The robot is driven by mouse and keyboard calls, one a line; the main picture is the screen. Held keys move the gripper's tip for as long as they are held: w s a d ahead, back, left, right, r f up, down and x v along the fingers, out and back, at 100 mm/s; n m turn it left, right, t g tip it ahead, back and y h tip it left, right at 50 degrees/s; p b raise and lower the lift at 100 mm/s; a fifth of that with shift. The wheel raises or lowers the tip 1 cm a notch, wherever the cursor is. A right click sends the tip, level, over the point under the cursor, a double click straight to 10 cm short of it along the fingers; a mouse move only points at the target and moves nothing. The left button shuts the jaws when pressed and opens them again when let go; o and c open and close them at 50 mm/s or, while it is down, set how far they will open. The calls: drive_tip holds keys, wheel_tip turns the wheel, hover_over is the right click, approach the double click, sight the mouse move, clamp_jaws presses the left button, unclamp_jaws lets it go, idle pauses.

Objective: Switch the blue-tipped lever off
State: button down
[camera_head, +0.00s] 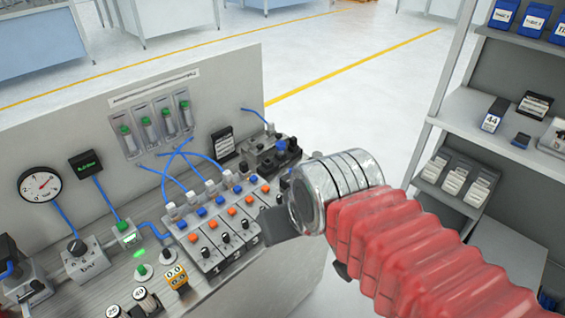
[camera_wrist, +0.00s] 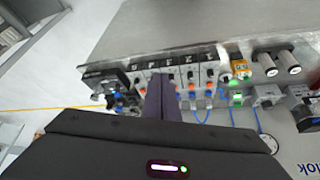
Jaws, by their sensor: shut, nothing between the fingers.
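My gripper (camera_head: 268,224) is shut and empty at the right end of the valve block (camera_head: 222,240), close to its numbered front; contact cannot be told. In the wrist view its dark fingers (camera_wrist: 161,98) cover part of the block. The block carries rows of blue and orange buttons and black knobs. I cannot clearly pick out a blue-tipped lever. A small blue part (camera_head: 8,269) shows at the left edge of the head view, but it may be a hose end. My gripper hides part of the panel's right end.
Blue hoses (camera_head: 200,157) loop over the valves. A shelf (camera_head: 485,120) with boxes stands at the right.

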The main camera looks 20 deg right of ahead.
drive_tip(key=w+d+r+n+g, duration=0.1)
drive_tip(key=w+d+r+g, duration=0.15)
drive_tip(key=w, duration=0.65)
drive_tip(key=w+d+r+n+g, duration=0.15)
drive_tip(key=w+r, duration=0.25)
drive_tip(key=w, duration=0.5)
drive_tip(key=w+d+f+n+g, duration=0.1)
drive_tip(key=w+d+f, duration=0.2)
drive_tip(key=w, duration=0.6)
drive_tip(key=w+d+f+n+g, duration=0.1)
drive_tip(key=w+d+f+g, duration=0.1)
drive_tip(key=w+f, duration=0.6)
drive_tip(key=shift+w+d+h, duration=0.3)
drive_tip(key=shift+w+d, duration=0.2)
drive_tip(key=shift+d, duration=0.25)
drive_tip(key=shift+f, duration=0.2)
